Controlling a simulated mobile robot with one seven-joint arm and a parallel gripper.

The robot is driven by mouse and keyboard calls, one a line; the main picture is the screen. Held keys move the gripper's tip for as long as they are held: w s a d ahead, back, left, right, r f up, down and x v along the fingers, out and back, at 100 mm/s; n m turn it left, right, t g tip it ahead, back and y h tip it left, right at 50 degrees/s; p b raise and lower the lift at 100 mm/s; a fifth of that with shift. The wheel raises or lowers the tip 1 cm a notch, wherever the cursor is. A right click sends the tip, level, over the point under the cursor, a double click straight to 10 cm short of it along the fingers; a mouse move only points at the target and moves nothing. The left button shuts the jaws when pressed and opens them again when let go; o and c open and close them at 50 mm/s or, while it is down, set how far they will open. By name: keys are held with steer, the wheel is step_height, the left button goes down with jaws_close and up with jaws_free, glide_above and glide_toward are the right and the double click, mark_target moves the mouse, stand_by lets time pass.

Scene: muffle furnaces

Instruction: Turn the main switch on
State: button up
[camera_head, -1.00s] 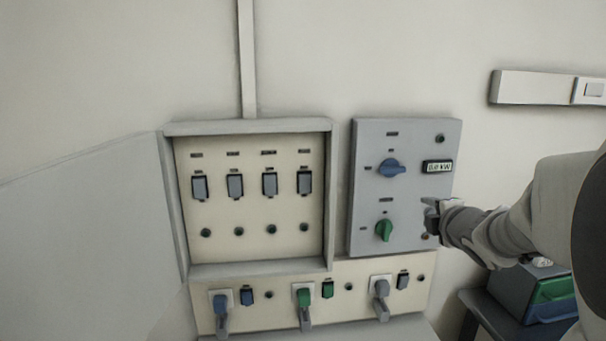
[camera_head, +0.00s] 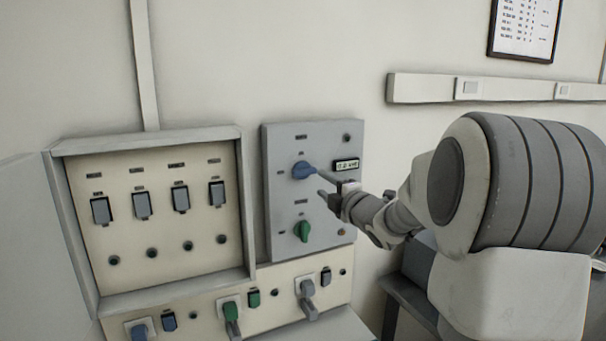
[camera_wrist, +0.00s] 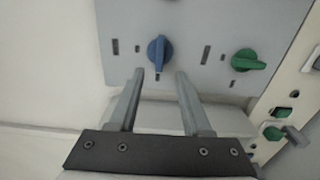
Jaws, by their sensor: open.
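A grey panel (camera_head: 274,225) on the wall carries a blue rotary knob (camera_head: 303,170) above a green rotary knob (camera_head: 303,232). A small display (camera_head: 346,165) sits right of the blue knob. My gripper (camera_head: 318,182) is open in front of the panel, close to the blue knob on its lower right. In the wrist view the blue knob (camera_wrist: 157,53) lies just beyond the fingertips (camera_wrist: 160,73), about between them, with nothing held. The green knob (camera_wrist: 245,60) is to the right there. I cannot tell which control is the main switch, as the labels are unreadable.
An open box (camera_head: 150,132) left of the panel holds several breaker switches and dark round buttons. Below it a cream strip (camera_head: 268,308) has projecting lever handles. A wall rail (camera_head: 425,88) runs upper right. A dark table (camera_head: 395,295) stands lower right.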

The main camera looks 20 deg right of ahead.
mark_target(306, 173)
steer(key=w+p, duration=0.1)
steer(key=w, duration=0.7)
steer(key=shift+w+a, duration=0.15)
steer(key=shift+w, duration=0.25)
jaws_close()
